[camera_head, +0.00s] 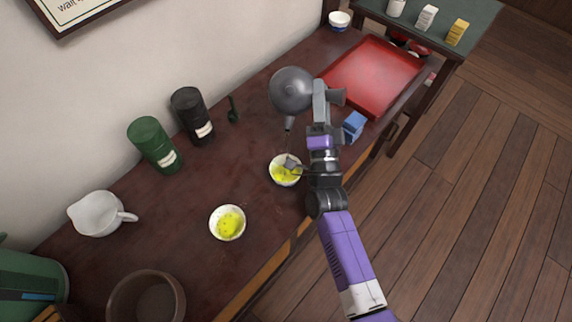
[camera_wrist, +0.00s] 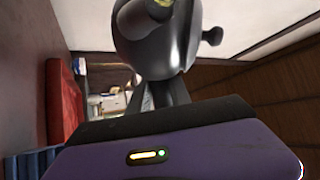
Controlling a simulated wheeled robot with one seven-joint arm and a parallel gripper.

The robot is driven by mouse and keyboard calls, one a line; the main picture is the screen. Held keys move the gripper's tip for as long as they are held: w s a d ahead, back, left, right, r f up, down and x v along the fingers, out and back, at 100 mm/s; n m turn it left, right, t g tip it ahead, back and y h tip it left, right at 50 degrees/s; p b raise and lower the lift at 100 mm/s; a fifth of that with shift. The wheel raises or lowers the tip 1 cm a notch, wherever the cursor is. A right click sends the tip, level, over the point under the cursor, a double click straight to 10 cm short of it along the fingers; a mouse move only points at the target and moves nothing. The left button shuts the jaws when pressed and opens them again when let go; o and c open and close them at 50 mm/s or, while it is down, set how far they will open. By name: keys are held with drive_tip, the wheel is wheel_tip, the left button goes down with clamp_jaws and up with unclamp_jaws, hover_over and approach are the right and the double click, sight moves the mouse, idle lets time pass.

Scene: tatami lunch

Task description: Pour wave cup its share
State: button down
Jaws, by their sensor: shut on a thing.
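My gripper (camera_head: 322,92) is shut on a dark grey round pot (camera_head: 292,90), which is tilted above the table. The pot's spout points down toward a white cup (camera_head: 272,174) that holds yellow-green liquid. A thin streak runs between spout and cup; I cannot tell if it is liquid. Part of my arm covers the cup's right edge. A second white cup (camera_head: 241,233), nearer the front left, also holds yellow-green liquid. I cannot make out a wave pattern on either cup. In the wrist view the pot (camera_wrist: 150,50) fills the space ahead of my fingers.
A green canister (camera_head: 153,144), a black canister (camera_head: 191,115) and a white pitcher (camera_head: 97,213) stand along the wall. A brown pot (camera_head: 146,300) is at the front. A red tray (camera_head: 370,75) lies to the right, with a blue box (camera_head: 354,126) near it.

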drive_tip(key=w+f+m+g+p, duration=0.1)
drive_tip(key=w+f+g+p, duration=0.3)
drive_tip(key=f, duration=0.3)
drive_tip(key=shift+w+d+g+h+p, duration=0.2)
drive_tip(key=shift+d+g+h+p, duration=0.15)
drive_tip(key=shift+p, duration=0.3)
drive_tip(key=shift+w+f+g+p, duration=0.15)
drive_tip(key=shift+g+p, duration=0.1)
drive_tip(key=shift+p, duration=0.55)
drive_tip(key=p, duration=0.1)
drive_tip(key=g+p, duration=0.1)
drive_tip(key=shift+w+f+p, duration=0.2)
drive_tip(key=shift+f+p, duration=0.2)
drive_tip(key=shift+w+d+f+m+g+h+p, duration=0.1)
drive_tip(key=shift+w+f+m+g+h+p, duration=0.05)
drive_tip(key=shift+f+g+p, duration=0.55)
drive_tip(key=shift+w+f+m+g+h+p, duration=0.15)
drive_tip(key=shift+f+g+p, duration=0.25)
drive_tip(key=shift+f, duration=0.5)
